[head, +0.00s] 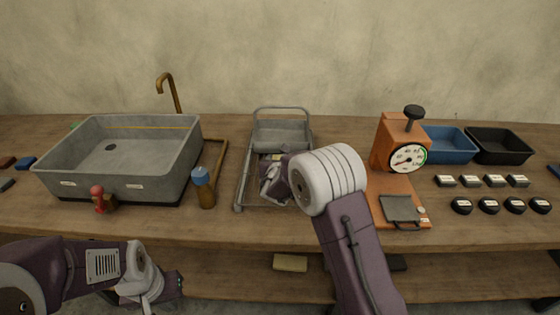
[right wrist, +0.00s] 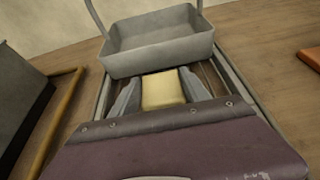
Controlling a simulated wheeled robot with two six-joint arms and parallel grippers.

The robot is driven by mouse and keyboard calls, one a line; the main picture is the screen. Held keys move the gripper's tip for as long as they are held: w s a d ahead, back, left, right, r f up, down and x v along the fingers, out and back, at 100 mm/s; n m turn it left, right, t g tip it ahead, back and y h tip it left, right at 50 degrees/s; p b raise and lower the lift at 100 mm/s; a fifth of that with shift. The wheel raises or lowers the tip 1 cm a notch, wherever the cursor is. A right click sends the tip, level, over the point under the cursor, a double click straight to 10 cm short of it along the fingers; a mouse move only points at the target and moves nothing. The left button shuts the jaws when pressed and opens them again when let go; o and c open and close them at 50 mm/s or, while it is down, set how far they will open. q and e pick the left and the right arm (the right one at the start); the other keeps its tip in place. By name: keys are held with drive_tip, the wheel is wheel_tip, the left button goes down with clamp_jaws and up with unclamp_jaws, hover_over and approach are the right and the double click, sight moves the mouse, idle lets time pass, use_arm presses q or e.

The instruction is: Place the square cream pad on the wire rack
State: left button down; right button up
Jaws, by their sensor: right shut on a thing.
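The cream pad (right wrist: 162,90) sits between the two fingers of my right gripper (right wrist: 160,92) in the right wrist view. The fingers are shut on its sides. The wire rack (head: 241,190) is a grey metal frame on the table, and its bars (right wrist: 213,78) show around the pad. My right gripper (head: 270,172) is over the rack in the head view, where the arm mostly hides the pad. I cannot tell whether the pad touches the bars. My left gripper (head: 172,288) is low at the left, in front of the table; its fingers are unclear.
A grey handled tray (head: 282,133) is at the rack's back end. A grey sink (head: 120,165) and a brown bottle (head: 205,190) stand left. An orange scale (head: 390,143) stands right, near blue (head: 448,146) and black (head: 500,147) bins. A beige block (head: 290,263) lies on the lower shelf.

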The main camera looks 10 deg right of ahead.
drive_tip(key=shift+f, duration=0.1)
drive_tip(key=o, duration=1.4)
drive_tip(key=shift+o, duration=0.2)
drive_tip(key=shift+s+r, duration=0.1)
drive_tip(key=shift+r, duration=0.15)
drive_tip(key=v, duration=1.2)
drive_tip(key=shift+f, duration=0.15)
